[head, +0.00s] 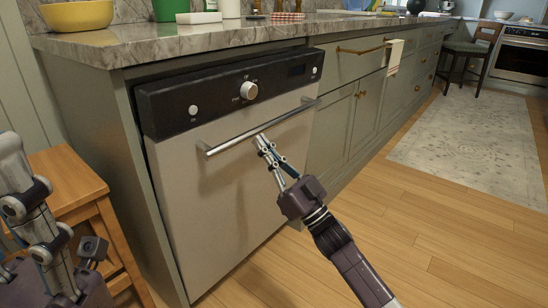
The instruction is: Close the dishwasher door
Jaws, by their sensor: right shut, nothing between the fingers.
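The dishwasher (225,190) is built in under the stone counter. Its door stands upright, with a pale metal front and a black control panel (220,92) at the top. A dark gap shows along its left edge; I cannot tell whether it is fully shut. A metal bar handle (235,138) crosses the door below the panel. My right gripper (262,143) is shut and empty, its fingertips at the middle of the handle; contact is unclear. My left gripper (35,215) is at the left edge, partly cut off, away from the door, and its opening is unclear.
A wooden stool (72,185) stands left of the dishwasher. A yellow bowl (78,15) and a green container (170,9) stand on the counter (190,40). Cabinets (350,120) continue to the right. The wooden floor (430,235) in front is clear, with a rug (470,145) farther back.

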